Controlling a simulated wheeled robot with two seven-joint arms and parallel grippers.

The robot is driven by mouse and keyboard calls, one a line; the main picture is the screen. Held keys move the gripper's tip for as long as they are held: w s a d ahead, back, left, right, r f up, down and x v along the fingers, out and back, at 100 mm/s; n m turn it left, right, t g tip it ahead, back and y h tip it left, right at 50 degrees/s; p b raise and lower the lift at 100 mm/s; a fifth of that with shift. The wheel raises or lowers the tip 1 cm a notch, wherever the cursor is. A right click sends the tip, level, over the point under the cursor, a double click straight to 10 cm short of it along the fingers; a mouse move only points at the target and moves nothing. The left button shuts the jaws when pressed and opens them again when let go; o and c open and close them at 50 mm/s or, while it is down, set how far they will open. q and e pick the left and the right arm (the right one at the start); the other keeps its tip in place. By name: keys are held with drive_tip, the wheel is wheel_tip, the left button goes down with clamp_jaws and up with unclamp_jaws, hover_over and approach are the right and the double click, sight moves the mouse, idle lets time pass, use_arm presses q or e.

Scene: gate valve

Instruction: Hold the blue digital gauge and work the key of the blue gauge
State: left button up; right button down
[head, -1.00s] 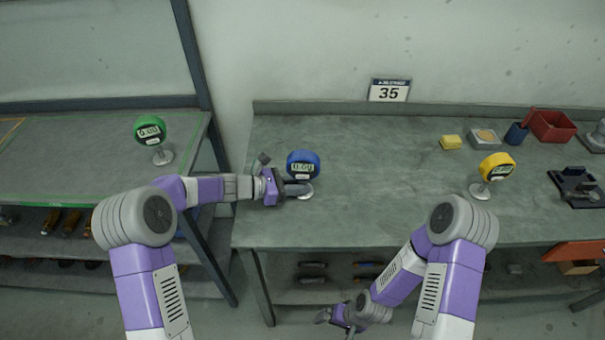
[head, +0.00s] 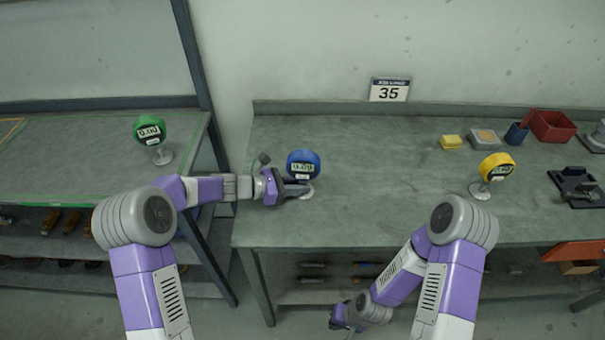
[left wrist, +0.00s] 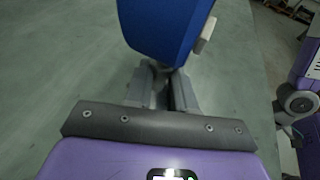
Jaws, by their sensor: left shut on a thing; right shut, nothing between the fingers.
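The blue digital gauge (head: 303,160) stands upright on the workbench, its display facing the front. In the left wrist view its blue housing (left wrist: 165,28) fills the upper middle, with a pale key (left wrist: 205,36) sticking out at its right side. My left gripper (head: 300,189) is shut on the gauge's stem, just below the housing; the fingers hide part of the stem. My right gripper (head: 338,322) is low in front of the bench, shut and empty, away from the gauge. Its fingertips are hard to make out.
A green gauge (head: 149,130) stands on the left table. A yellow gauge (head: 496,166) stands at the bench's right. Behind it are a yellow block (head: 451,142), a blue cup (head: 516,134) and a red bin (head: 551,125). The middle of the bench (head: 390,180) is clear.

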idle(0.9)
drive_tip(key=w+a+r+n+t+y, duration=0.1)
drive_tip(key=w+a+r+n+t, duration=0.25)
drive_tip(key=w+a+r, duration=0.6)
drive_tip(key=s+a+r+n+t+y, duration=0.2)
drive_tip(key=a+r+n+y, duration=0.15)
drive_tip(key=a+r, duration=0.95)
drive_tip(key=w+d+r+t, duration=0.1)
drive_tip(key=w+d+r, duration=0.1)
drive_tip(key=d+r, duration=0.1)
drive_tip(key=w+d+r+t+h, duration=0.1)
drive_tip(key=w+d+r, duration=0.1)
drive_tip(key=d+r, duration=0.2)
drive_tip(key=w+d+r+t+h, duration=0.1)
drive_tip(key=w+d+r+t, duration=0.1)
drive_tip(key=d+r, duration=0.2)
drive_tip(key=shift+w+d+r, duration=0.1)
drive_tip(key=shift+w+d, duration=0.1)
drive_tip(key=shift+d, duration=0.2)
drive_tip(key=shift+w+d+r+m, duration=0.1)
drive_tip(key=shift+d+r+m, duration=0.05)
drive_tip(key=shift+d+m, duration=0.2)
drive_tip(key=shift+w, duration=0.1)
